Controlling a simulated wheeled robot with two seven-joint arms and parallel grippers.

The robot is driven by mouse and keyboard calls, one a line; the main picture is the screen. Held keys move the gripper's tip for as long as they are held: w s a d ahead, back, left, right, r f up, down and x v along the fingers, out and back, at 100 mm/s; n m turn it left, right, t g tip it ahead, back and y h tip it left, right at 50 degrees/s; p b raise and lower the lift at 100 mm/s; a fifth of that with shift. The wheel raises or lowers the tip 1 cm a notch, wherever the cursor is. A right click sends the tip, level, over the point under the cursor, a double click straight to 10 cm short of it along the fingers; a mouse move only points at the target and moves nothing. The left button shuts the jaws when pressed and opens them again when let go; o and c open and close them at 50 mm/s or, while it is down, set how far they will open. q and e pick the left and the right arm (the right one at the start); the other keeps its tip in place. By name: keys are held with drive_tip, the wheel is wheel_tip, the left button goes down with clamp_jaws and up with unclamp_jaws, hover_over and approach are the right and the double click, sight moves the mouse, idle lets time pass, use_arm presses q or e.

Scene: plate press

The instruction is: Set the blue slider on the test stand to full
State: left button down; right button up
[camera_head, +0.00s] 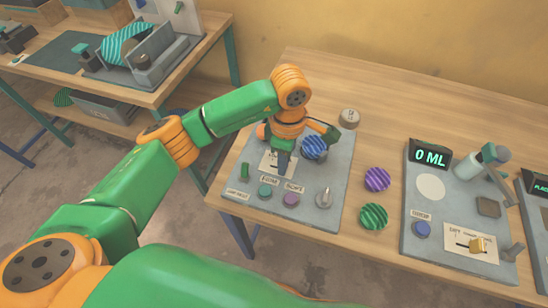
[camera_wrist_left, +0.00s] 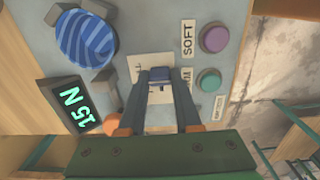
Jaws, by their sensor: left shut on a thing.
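The test stand (camera_head: 240,188) is a grey panel at the near left of the wooden table. My left gripper (camera_head: 283,152) reaches down over it and hides much of the slider area in the head view. In the left wrist view, the left gripper (camera_wrist_left: 161,82) is shut on the blue slider (camera_wrist_left: 160,75), which sits over a white label plate (camera_wrist_left: 136,68). The slider's end marks are too small or covered to read. A blue striped disc (camera_wrist_left: 88,38) sits between grey jaws beside the slider. My right gripper is out of view.
A teal button (camera_wrist_left: 209,80) and a purple button (camera_wrist_left: 215,38) sit on the stand beside the slider. Purple (camera_head: 377,179) and green (camera_head: 373,216) striped discs lie right of the stand. A station reading 0 ML (camera_head: 431,156) stands farther right.

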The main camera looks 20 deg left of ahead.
use_arm(q)
drive_tip(key=c, duration=1.1)
unclamp_jaws()
drive_tip(key=o, duration=0.5)
drive_tip(key=shift+d, duration=0.25)
wheel_tip(320, 180, up, 6)
drive_tip(key=shift+r+b, duration=0.15)
drive_tip(key=shift+b, duration=0.5)
drive_tip(key=shift+r, duration=0.4)
